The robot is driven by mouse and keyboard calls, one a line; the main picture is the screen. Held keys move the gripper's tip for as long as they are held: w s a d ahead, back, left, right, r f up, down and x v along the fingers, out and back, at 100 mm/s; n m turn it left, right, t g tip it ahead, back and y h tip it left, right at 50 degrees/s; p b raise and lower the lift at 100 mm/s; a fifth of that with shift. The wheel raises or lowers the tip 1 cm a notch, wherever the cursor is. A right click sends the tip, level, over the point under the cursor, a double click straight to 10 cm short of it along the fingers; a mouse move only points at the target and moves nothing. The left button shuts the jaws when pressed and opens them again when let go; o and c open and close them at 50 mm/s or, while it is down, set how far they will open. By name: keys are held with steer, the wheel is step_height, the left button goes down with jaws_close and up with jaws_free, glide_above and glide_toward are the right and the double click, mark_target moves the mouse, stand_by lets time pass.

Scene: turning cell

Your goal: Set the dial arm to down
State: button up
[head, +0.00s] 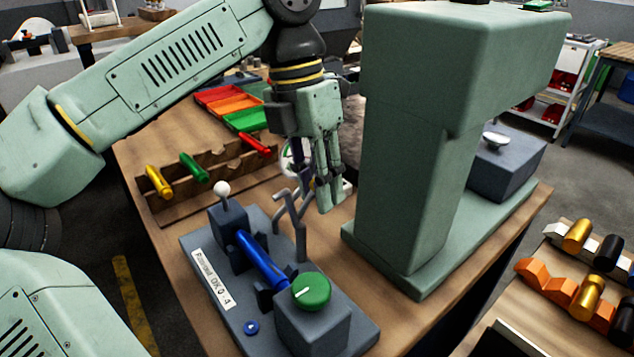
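A grey bench fixture (205,270) stands at the front of the wooden table, with a blue cylinder (262,258) lying across its supports. A bent grey arm (299,232) rises beside the cylinder; it looks like the dial arm, but I cannot tell its setting for sure. A round white-rimmed part (287,162), possibly the dial, shows behind my gripper and is mostly hidden. My gripper (325,203) points down just right of and behind the bent arm. Its fingers look close together, and the gap between them is not clear. I cannot tell whether they touch anything.
The fixture also carries a green knob (311,290) and a white-balled lever (222,188). A tall green column (405,170) stands close right of my gripper. A wooden rack (160,205) with coloured cylinders and several coloured trays (232,102) lie at left and behind.

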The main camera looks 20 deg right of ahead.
jaws_close()
stand_by(0.4)
